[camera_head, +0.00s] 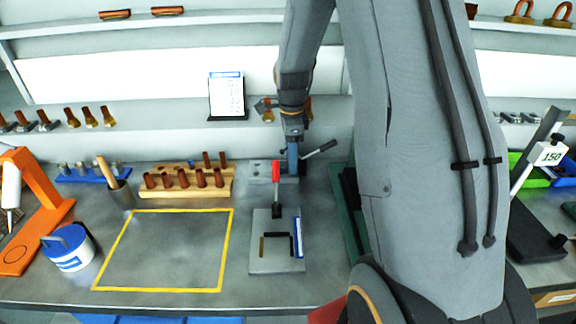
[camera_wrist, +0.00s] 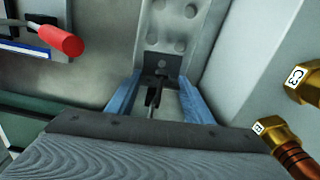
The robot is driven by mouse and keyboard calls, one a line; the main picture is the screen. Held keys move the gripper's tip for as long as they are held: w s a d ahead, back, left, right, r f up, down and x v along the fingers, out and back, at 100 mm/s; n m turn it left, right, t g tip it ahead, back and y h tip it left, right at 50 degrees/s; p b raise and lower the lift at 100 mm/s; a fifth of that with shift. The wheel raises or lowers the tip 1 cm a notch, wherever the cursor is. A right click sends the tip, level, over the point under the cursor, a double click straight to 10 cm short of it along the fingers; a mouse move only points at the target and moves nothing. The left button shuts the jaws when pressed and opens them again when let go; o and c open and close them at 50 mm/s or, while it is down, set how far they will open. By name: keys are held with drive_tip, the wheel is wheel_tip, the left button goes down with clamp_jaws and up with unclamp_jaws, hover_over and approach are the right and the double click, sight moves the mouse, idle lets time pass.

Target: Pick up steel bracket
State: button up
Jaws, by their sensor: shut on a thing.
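My gripper (camera_head: 291,165) points down at the back of the bench, behind the red-handled clamp. Its blue fingers (camera_wrist: 160,88) are shut on a grey metal piece with round holes or dimples, which looks like the steel bracket (camera_wrist: 182,22). In the head view the bracket (camera_head: 262,170) shows as a flat grey plate at the fingertips, partly hidden by the gripper. I cannot tell whether it still touches the bench.
A fixture (camera_head: 265,263) with a red-handled clamp (camera_head: 276,172) stands in front of my gripper. A wooden rack (camera_head: 190,192) of copper parts is at left. The yellow-outlined area (camera_head: 165,250) is empty. Brass-and-copper fittings (camera_wrist: 268,133) stand close at right in the wrist view.

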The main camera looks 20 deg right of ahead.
drive_tip(key=shift+r, duration=0.1)
drive_tip(key=shift+r+b, duration=0.45)
drive_tip(key=shift+b, duration=0.1)
drive_tip(key=a+b, duration=0.1)
drive_tip(key=a, duration=0.1)
drive_tip(key=a+b, duration=0.1)
drive_tip(key=a, duration=0.1)
drive_tip(key=shift+w+a+r, duration=0.15)
drive_tip(key=shift+w+r, duration=0.05)
wheel_tip(320, 180, up, 14)
drive_tip(key=b, duration=0.2)
drive_tip(key=shift+s+f, duration=0.15)
drive_tip(key=shift+f, duration=0.05)
